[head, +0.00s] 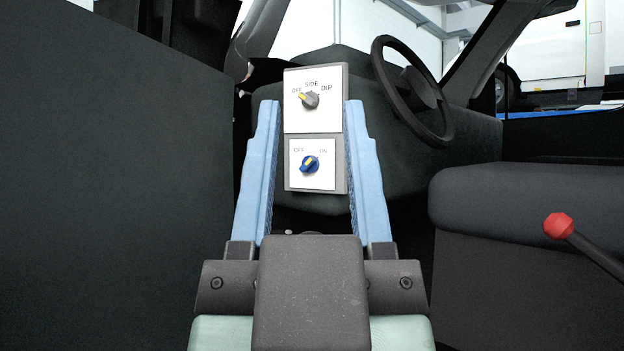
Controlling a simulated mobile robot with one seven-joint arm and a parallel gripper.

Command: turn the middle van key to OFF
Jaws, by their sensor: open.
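The pointer is tilted up and seems to lean to the right, towards ON. The upper plate has a grey knob (310,99) marked OFF, SIDE and DIP, its yellow pointer towards OFF. No separate key can be made out. My gripper (312,104) is open and empty, its light blue fingers showing on either side of the panel. Contact with the panel cannot be told.
A black steering wheel (412,92) is behind the panel to the right. A dark seat (480,205) and a lever with a red knob (558,226) are at the right. A large dark surface (110,190) fills the left side.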

